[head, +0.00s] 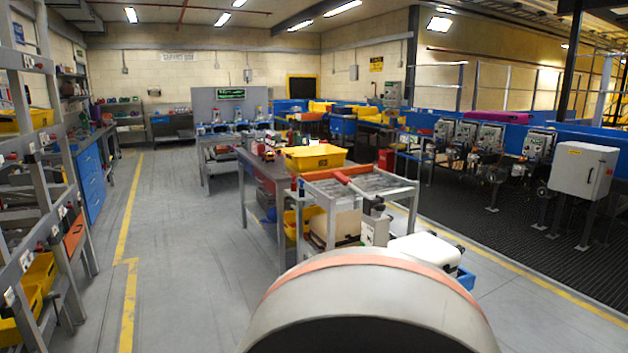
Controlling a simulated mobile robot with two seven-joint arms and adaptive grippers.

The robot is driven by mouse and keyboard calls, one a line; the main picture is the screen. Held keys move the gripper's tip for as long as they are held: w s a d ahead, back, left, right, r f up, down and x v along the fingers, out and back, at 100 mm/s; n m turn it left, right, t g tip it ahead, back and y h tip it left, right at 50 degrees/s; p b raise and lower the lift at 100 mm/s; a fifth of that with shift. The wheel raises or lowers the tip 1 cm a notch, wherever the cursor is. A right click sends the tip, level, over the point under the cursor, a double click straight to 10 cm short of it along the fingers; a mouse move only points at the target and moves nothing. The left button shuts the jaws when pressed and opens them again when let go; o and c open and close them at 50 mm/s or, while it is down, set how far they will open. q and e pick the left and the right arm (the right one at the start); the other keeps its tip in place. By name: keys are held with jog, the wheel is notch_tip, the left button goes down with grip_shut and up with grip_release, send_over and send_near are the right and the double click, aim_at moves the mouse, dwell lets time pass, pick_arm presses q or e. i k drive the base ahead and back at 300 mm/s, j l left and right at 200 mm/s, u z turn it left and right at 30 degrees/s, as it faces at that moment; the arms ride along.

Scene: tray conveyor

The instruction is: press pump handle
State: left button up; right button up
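No pump handle can be made out for certain. A red-ended bar (343,178) lies at the near left of a grey metal cart (388,193); I cannot tell whether it belongs to a pump. A white rounded container (425,250) stands low beside the cart on the right. Neither of my grippers is in view. A large rounded part, apparently mine, fills the bottom middle and hides the floor there.
A yellow bin (314,157) sits on a workbench (262,168) behind the cart. Shelving (35,190) stands at the left edge. Control boxes (540,145) and a white cabinet (583,170) line the right. The grey floor (180,230) at left of centre is clear.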

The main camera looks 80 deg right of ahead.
aim_at(339, 177)
jog(key=z, duration=2.8)
